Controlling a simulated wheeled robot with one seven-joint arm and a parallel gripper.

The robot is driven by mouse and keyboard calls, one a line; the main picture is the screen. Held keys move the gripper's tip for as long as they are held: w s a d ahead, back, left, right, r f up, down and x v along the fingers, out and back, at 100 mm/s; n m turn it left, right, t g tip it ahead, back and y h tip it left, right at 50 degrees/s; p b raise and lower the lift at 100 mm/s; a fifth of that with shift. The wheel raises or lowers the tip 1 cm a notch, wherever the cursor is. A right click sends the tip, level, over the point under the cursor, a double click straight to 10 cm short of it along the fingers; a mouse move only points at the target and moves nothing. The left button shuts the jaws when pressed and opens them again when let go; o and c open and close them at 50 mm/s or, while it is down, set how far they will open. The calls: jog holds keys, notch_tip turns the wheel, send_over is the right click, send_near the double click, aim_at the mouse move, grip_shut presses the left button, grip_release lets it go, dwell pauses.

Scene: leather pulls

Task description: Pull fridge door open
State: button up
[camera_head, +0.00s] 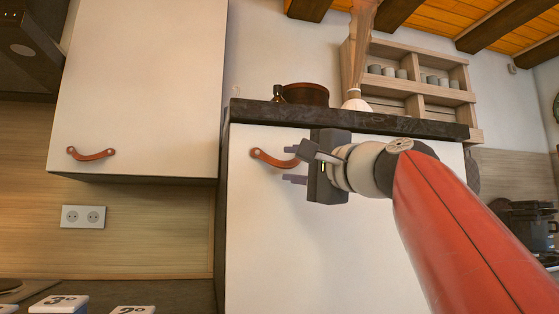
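The fridge door (300,245) is a plain white panel under a dark top slab, and no gap shows along its left edge. An orange-brown leather pull (268,158) is fixed near its upper left corner. My gripper (290,165) points left at the pull from the right. Its two fingers are spread apart, one near the pull's height and one below it. The right end of the pull lies close to the fingers; I cannot tell whether they touch. My gripper and arm hide part of the door's upper right.
A white wall cabinet (145,85) with its own leather pull (91,154) hangs at left. A brown pot (305,94) and a white vase (357,103) stand on the dark slab (255,112). Dark pots (528,222) are at right. White numbered containers (60,304) stand at lower left.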

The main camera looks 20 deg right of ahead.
jog(key=shift+x, duration=1)
jog(key=shift+c, duration=0.4)
grip_shut()
